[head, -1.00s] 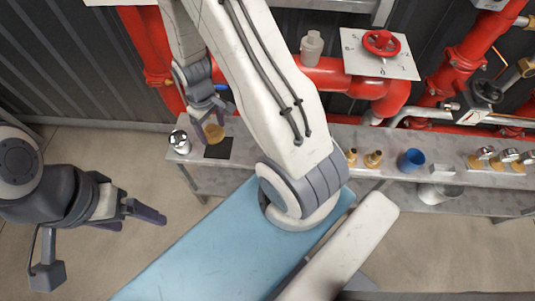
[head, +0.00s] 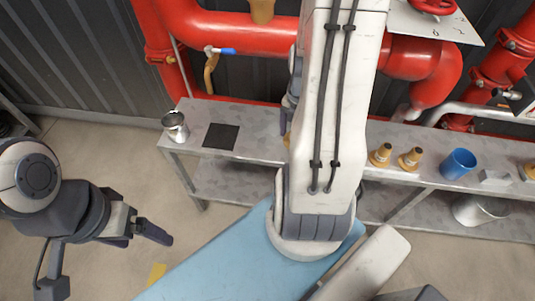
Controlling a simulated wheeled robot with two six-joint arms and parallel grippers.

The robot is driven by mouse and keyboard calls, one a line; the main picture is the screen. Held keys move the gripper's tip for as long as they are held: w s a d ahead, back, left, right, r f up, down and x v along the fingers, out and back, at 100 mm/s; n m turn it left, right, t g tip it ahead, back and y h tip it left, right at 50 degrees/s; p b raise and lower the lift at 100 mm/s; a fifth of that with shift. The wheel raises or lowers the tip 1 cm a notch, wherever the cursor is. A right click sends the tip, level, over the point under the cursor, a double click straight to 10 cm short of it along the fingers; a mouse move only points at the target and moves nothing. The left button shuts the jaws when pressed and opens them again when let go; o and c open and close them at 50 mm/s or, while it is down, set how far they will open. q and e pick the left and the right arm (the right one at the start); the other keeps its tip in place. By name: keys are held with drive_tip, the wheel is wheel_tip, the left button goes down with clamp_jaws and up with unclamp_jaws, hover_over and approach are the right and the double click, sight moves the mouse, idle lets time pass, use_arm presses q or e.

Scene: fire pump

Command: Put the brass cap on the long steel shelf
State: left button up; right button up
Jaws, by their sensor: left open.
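The brass cap (head: 287,140) seems to be the small yellowish piece at the left edge of my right arm's pale link. Most of it is hidden. My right gripper (head: 287,122) is almost wholly behind that link, over the shelf. A dark part of it shows just above the brass piece, but I cannot see whether its fingers grip it. The long steel shelf (head: 258,118) runs across the view below the red pipes. My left gripper (head: 145,236) is open and empty, above the floor at left, away from the shelf.
A metal pot (head: 175,125) and an empty black mat (head: 220,136) are at the shelf's left end. Two brass fittings (head: 396,157), a blue cup (head: 458,163) and a pale block (head: 494,177) stand right of my arm. A blue-handled valve (head: 226,51) hangs behind the shelf.

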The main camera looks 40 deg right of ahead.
drive_tip(key=shift+s+d+f+n, duration=0.15)
drive_tip(key=shift+s+f+n, duration=0.1)
drive_tip(key=shift+f+n, duration=0.05)
drive_tip(key=shift+w+f, duration=0.15)
drive_tip(key=w+f, duration=0.2)
drive_tip(key=w, duration=0.1)
drive_tip(key=w+f+b, duration=0.1)
drive_tip(key=w+f, duration=0.1)
drive_tip(key=w, duration=0.2)
drive_tip(key=w+a+f, duration=0.1)
drive_tip(key=w+f, duration=0.1)
drive_tip(key=w, duration=0.2)
drive_tip(key=shift+f+b, duration=0.3)
drive_tip(key=shift+f, duration=0.05)
drive_tip(key=shift+f+b, duration=0.4)
drive_tip(key=shift+f, duration=1.55)
